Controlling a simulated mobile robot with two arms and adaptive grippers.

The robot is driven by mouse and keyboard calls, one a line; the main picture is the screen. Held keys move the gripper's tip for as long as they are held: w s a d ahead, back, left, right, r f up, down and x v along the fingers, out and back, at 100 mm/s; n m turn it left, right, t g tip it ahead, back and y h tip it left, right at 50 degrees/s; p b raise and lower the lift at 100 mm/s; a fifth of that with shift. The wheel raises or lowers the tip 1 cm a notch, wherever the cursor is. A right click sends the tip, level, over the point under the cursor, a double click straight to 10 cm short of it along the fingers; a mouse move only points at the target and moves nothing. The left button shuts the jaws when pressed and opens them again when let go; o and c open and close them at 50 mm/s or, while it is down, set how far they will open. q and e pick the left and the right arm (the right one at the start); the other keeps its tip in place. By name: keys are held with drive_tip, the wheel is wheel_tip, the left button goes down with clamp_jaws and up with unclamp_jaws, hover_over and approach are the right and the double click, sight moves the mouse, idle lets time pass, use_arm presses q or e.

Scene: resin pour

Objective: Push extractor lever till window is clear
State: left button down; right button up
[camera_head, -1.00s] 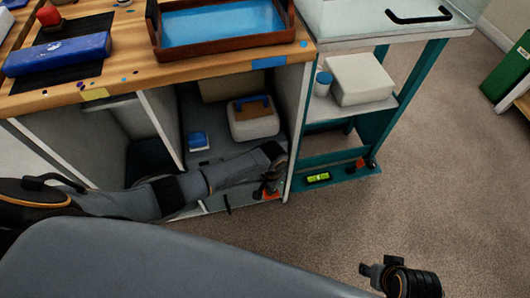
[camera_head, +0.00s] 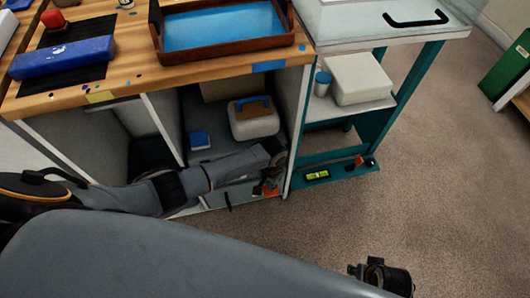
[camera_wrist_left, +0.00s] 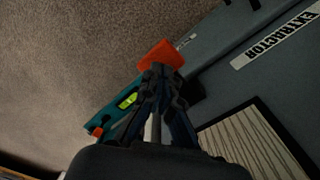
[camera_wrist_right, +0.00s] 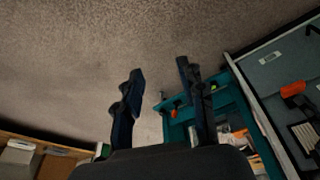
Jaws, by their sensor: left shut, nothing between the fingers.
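The extractor's grey panel (camera_wrist_left: 225,65) shows in the left wrist view, with a white EXTRACTOR label (camera_wrist_left: 275,42) and a slatted grille (camera_wrist_left: 245,145). The orange lever (camera_wrist_left: 160,55) is right at the tips of my left gripper (camera_wrist_left: 158,72), which is shut with nothing between its fingers. Whether they touch I cannot tell. In the head view the left gripper (camera_head: 268,186) is low at the bench front beside the orange lever (camera_head: 271,193). The lever also shows in the right wrist view (camera_wrist_right: 292,89). My right gripper (camera_wrist_right: 160,75) is open and empty above the carpet. I cannot make out a window for certain.
A wooden bench holds a blue-bottomed tray (camera_head: 222,28). To its right, a teal stand (camera_head: 374,125) has a white box (camera_head: 358,78) and, on its low shelf, a yellow-green level-like item (camera_head: 317,175) near the left gripper.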

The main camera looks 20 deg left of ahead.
idle(0.4)
use_arm(q)
drive_tip(key=shift+s+d+r+p, duration=0.2)
drive_tip(key=shift+r+p, duration=0.25)
drive_tip(key=shift+p, duration=0.2)
drive_tip(key=shift+s+r+p, duration=0.1)
drive_tip(key=shift+r+p, duration=0.15)
drive_tip(key=shift+p, duration=0.1)
drive_tip(key=shift+s+d+r+p, duration=0.25)
drive_tip(key=shift+s+r+p, duration=0.1)
drive_tip(key=shift+r+p, duration=0.4)
drive_tip(key=shift+s+p, duration=0.1)
drive_tip(key=shift+p, duration=0.25)
drive_tip(key=r+p, duration=0.1)
drive_tip(key=s+r+p, duration=0.1)
drive_tip(key=shift+d+p, duration=0.35)
drive_tip(key=shift+d, duration=0.05)
use_arm(e)
drive_tip(key=s+d+f+g, duration=0.1)
drive_tip(key=s+d+f, duration=0.1)
drive_tip(key=s+f, duration=1.3)
drive_tip(key=shift+d+f+g, duration=0.15)
drive_tip(key=shift+f+g, duration=0.15)
drive_tip(key=shift+f, duration=0.55)
drive_tip(key=shift+w+r, duration=0.1)
drive_tip(key=shift+w, duration=0.05)
